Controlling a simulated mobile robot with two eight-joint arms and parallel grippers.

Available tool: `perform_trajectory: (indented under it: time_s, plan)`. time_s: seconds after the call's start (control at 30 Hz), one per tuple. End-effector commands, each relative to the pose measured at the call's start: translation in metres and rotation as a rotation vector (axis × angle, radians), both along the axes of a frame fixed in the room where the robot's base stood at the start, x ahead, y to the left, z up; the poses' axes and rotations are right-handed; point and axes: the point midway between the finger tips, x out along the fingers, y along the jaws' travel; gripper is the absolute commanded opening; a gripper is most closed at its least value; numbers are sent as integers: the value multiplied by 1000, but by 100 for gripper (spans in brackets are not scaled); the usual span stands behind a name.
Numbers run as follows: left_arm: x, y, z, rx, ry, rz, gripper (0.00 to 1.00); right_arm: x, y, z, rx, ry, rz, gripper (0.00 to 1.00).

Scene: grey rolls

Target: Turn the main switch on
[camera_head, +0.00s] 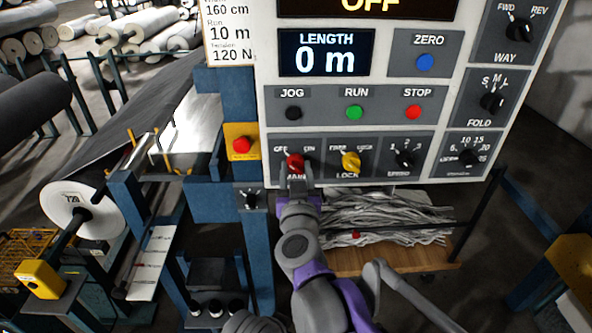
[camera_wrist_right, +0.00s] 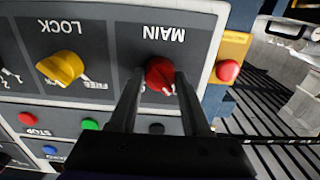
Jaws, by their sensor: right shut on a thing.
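The main switch is a red knob (camera_head: 295,160) at the lower left of the control panel, between OFF and ON marks. In the right wrist view the red knob (camera_wrist_right: 160,73) sits under the upside-down word MAIN. A pale mark at its lower right seems to point to the OFF side. My right gripper (camera_head: 296,177) reaches up from below; its two fingers (camera_wrist_right: 160,85) are closed on the knob's sides. The fingers hide part of the labels. The large display (camera_head: 370,5) reads OFF. My left gripper does not show.
The yellow LOCK knob (camera_head: 351,162) is close to the right of the main switch. A red button on a yellow box (camera_head: 241,145) is close to the left. JOG, RUN and STOP buttons (camera_head: 413,112) sit above. A bin of pale strips (camera_head: 385,218) is below the panel.

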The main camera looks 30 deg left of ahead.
Motion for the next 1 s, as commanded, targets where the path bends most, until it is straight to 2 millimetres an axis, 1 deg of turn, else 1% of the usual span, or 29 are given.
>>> perform_trajectory:
  time_s: [0.17,0.37,0.57,1.0]
  plan:
    - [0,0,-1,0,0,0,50,0,0,0,22,14,0,0]
    - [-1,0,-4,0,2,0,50,0,0,0,101,62,0,0]
    - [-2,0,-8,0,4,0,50,0,0,0,238,146,0,0]
    - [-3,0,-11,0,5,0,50,0,0,0,594,364,0,0]
